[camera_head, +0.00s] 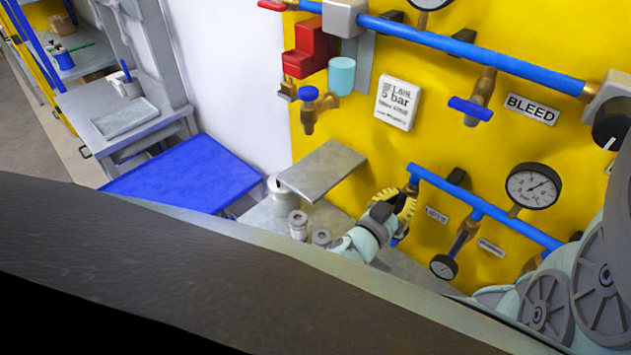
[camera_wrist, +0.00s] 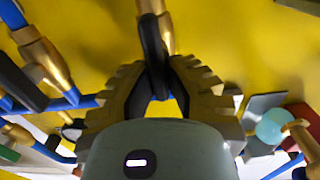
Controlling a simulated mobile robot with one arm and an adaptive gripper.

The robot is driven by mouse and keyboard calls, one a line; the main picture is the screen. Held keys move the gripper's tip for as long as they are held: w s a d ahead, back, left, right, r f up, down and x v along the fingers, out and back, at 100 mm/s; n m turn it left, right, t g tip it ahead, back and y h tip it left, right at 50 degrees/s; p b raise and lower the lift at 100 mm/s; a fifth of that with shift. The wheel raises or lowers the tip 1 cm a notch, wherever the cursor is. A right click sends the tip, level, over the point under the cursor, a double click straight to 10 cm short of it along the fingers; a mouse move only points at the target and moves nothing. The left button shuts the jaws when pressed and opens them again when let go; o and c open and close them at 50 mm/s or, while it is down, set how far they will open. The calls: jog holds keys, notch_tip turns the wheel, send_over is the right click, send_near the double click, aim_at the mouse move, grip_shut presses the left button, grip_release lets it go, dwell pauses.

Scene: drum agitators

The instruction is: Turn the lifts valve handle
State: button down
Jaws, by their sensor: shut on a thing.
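My gripper (camera_head: 393,208) is at the lower left end of the lower blue pipe (camera_head: 480,204), against the yellow panel. In the wrist view its two ridged jaws (camera_wrist: 160,78) are closed around a dark valve handle (camera_wrist: 152,45). A brass valve body (camera_wrist: 165,30) shows right behind the handle. I take this for the lifts valve. In the head view the jaws and wrist hide most of it, and a small white label (camera_head: 436,215), hard to read, sits just to its right. How far the handle is turned cannot be told.
A grey shelf plate (camera_head: 322,169) juts out left of my gripper, above canisters (camera_head: 284,193). Above are the BLEED valve's blue handle (camera_head: 470,108) and a white 5 bar sign (camera_head: 397,102).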

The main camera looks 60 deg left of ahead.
jog(key=shift+d+f+b, duration=0.1)
jog(key=shift+b, duration=0.2)
jog(key=shift+w+d+f+m+b, duration=0.1)
jog(key=shift+d+f+m+b, duration=0.2)
jog(key=shift+m+b, duration=2.55)
jog(key=shift+d+f+m+b, duration=0.15)
jog(key=shift+f+m+b, duration=0.15)
jog(key=shift+m+b, duration=2.5)
jog(key=shift+w+d+f+m+b, duration=0.1)
jog(key=shift+d+f+m+b, duration=0.2)
jog(key=shift+m+b, duration=2.55)
jog(key=shift+m+p, duration=0.4)
jog(key=shift+m, duration=0.1)
jog(key=c, duration=1)
grip_release()
jog(key=shift+r, duration=0.1)
